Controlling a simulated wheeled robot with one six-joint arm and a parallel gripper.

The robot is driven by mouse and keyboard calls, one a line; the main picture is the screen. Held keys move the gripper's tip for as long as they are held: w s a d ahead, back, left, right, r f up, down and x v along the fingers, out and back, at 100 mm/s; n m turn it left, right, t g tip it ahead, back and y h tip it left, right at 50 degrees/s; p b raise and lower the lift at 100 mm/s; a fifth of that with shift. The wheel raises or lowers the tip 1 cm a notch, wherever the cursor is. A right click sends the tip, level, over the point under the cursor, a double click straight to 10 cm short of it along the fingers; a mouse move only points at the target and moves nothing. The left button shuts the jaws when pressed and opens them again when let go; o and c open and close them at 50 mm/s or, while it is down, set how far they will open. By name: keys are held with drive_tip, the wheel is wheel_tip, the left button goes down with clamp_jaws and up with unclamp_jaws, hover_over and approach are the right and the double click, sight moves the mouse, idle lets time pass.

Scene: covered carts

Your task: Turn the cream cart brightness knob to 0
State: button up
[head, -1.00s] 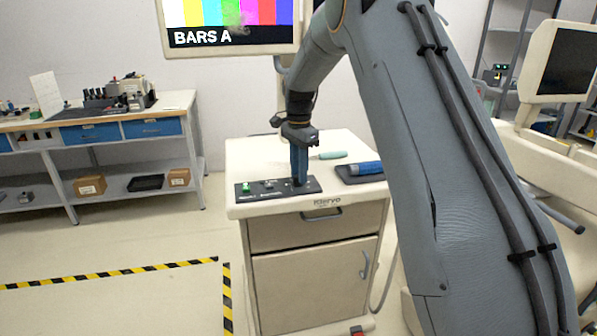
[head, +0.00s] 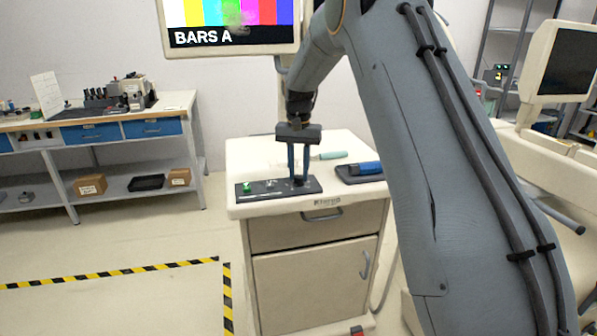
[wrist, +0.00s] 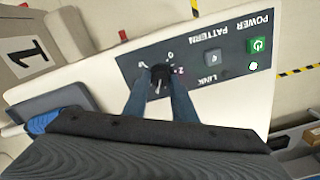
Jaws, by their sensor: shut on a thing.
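The cream cart (head: 238,160) stands in front of me with a dark control panel (head: 254,190) on its top. My gripper (head: 298,180) points down at the panel's right end. In the wrist view its two blue fingers (wrist: 160,78) are closed on either side of the black brightness knob (wrist: 159,88), touching it. A light pointer mark shows on the knob, and small marks including a 0 lie around it, partly covered by the fingers. The POWER button (wrist: 258,46) is green, and the PATTERN/LINK control (wrist: 212,57) sits between it and the knob.
A monitor (head: 230,28) above the cart shows colour bars and "BARS A". A blue-topped item on a dark tray (head: 345,177) and a pale green object (head: 332,155) lie beside the panel. A workbench (head: 180,101) is at left; another cart (head: 560,165) is at right.

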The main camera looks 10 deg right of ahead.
drive_tip(key=n, duration=0.4)
drive_tip(key=shift+w+a+r+n, duration=0.1)
drive_tip(key=shift+n, duration=0.2)
drive_tip(key=n, duration=0.3)
drive_tip(key=shift+n, duration=0.3)
drive_tip(key=n, duration=0.4)
drive_tip(key=shift+a+n, duration=0.1)
drive_tip(key=shift+n, duration=0.2)
drive_tip(key=n, duration=0.3)
drive_tip(key=shift+n, duration=0.3)
drive_tip(key=n, duration=0.4)
drive_tip(key=shift+a+n, duration=0.1)
drive_tip(key=shift+n, duration=0.2)
drive_tip(key=n, duration=0.3)
drive_tip(key=shift+s+n, duration=0.2)
drive_tip(key=shift+n, duration=0.1)
drive_tip(key=n, duration=0.3)
drive_tip(key=shift+n, duration=0.3)
drive_tip(key=shift+r+n, duration=0.1)
drive_tip(key=shift+n, duration=1.8)
